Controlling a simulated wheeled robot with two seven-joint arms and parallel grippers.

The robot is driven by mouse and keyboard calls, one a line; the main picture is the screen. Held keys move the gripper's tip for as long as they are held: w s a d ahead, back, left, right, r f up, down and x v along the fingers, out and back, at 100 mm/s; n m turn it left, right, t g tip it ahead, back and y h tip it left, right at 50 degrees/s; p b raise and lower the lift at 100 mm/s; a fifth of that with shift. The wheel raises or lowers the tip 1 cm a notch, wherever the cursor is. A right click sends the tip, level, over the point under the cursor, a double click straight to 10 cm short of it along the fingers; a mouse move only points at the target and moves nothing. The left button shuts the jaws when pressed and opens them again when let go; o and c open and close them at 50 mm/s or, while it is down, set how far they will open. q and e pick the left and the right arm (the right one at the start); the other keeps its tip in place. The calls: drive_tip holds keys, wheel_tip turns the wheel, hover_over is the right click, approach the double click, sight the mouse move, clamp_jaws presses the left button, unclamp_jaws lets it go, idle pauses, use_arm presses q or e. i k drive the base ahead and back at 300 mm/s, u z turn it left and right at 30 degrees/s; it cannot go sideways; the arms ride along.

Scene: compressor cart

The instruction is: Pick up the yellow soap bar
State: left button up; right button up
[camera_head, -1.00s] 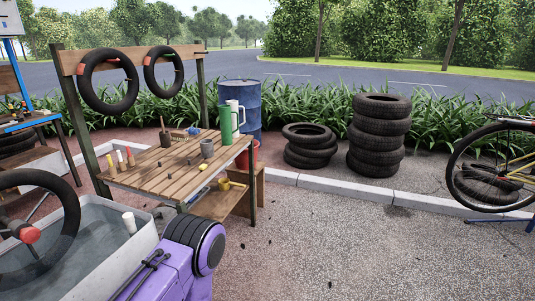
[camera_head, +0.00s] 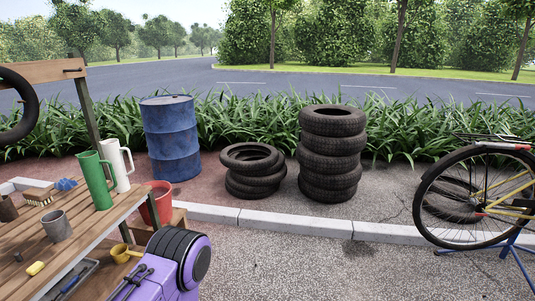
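The small yellow soap bar (camera_head: 35,268) lies on the slatted wooden table (camera_head: 88,240), near its front edge at the lower left of the head view. A grey cup (camera_head: 57,226) stands just behind it. Neither of my grippers shows in the view.
A green jug (camera_head: 94,180) and a white jug (camera_head: 117,164) stand at the table's far right corner. A red bucket (camera_head: 160,203) and a blue barrel (camera_head: 170,138) are behind. Open gravel lies to the right.

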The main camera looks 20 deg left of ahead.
sight(35, 269)
drive_tip(key=u, duration=0.35)
drive_tip(key=i, duration=0.85)
drive_tip(key=u, duration=1.65)
drive_tip(key=i, duration=0.8)
drive_tip(key=u, duration=0.7)
